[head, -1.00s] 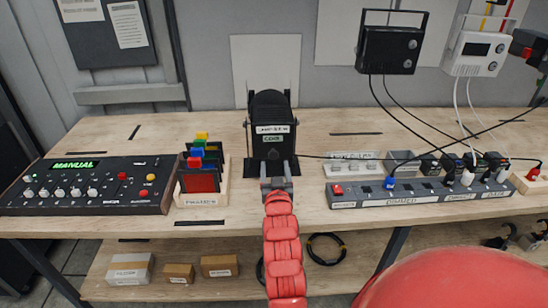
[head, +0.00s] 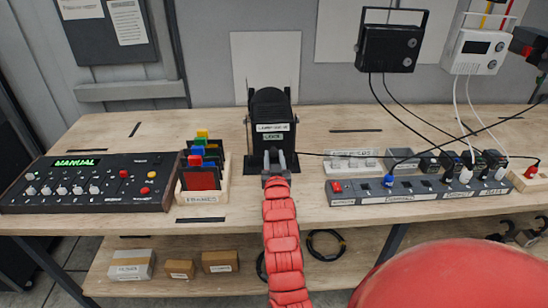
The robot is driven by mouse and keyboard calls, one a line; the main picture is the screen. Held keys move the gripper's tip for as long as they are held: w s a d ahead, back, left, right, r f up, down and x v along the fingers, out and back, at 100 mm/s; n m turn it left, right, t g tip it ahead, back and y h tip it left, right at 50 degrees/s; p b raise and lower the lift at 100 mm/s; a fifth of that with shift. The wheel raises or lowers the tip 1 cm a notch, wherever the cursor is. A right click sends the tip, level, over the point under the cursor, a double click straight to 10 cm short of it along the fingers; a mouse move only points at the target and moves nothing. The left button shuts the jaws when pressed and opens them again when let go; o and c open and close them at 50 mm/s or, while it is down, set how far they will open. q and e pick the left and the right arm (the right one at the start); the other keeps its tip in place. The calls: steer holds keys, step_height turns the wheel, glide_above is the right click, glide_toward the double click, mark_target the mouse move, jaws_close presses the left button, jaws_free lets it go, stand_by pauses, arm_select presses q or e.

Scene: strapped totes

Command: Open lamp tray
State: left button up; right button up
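The black lamp housing (head: 270,112) stands upright on a black base at the back middle of the bench, with white and green labels on its front. My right gripper (head: 274,158), on the red arm from the bottom, is at the lower front of the housing. Its two fingers point at the housing and stand apart, with a dark gap between them. I cannot make out the tray or its handle; the fingers cover part of the lower front. I cannot tell whether the fingers touch it.
A wooden rack (head: 205,196) of coloured frames stands close left of the gripper, beside a control console (head: 90,182). On the right are a power strip (head: 420,188) with plugs and hanging cables. A cable runs right from the housing. Boxes (head: 131,265) lie on the lower shelf.

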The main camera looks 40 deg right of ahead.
jaws_close()
stand_by(0.9)
